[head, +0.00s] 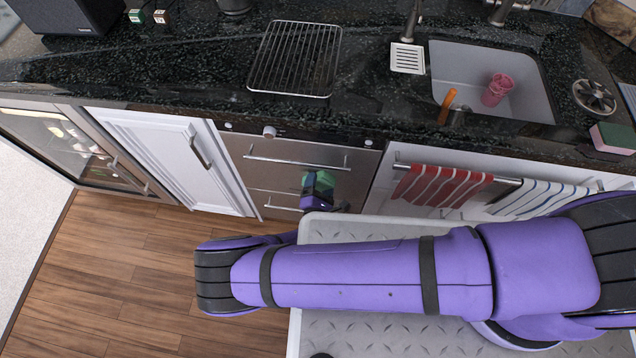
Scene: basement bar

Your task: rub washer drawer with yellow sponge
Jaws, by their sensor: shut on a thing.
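The washer drawer unit (235,150) has a brushed-metal front below the dark counter, with two stacked drawer fronts, bar handles and a knob at its top left. Both drawers look shut. My gripper (318,188) is in front of its right half, around the lower drawer, and is shut on a small green-faced block (319,179). The block is probably the sponge, but no yellow side shows. The fingers are mostly hidden, and I cannot tell whether the block touches the front. Part of the lower drawer is hidden behind my gripper.
A wire rack (296,60) lies on the counter (200,70) above the drawers. The sink (525,85) holds a pink cup (497,90). A pink-and-green sponge (613,138) lies at the far right. Towels (440,186) hang right of the drawers. The wooden floor (130,270) at left is clear.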

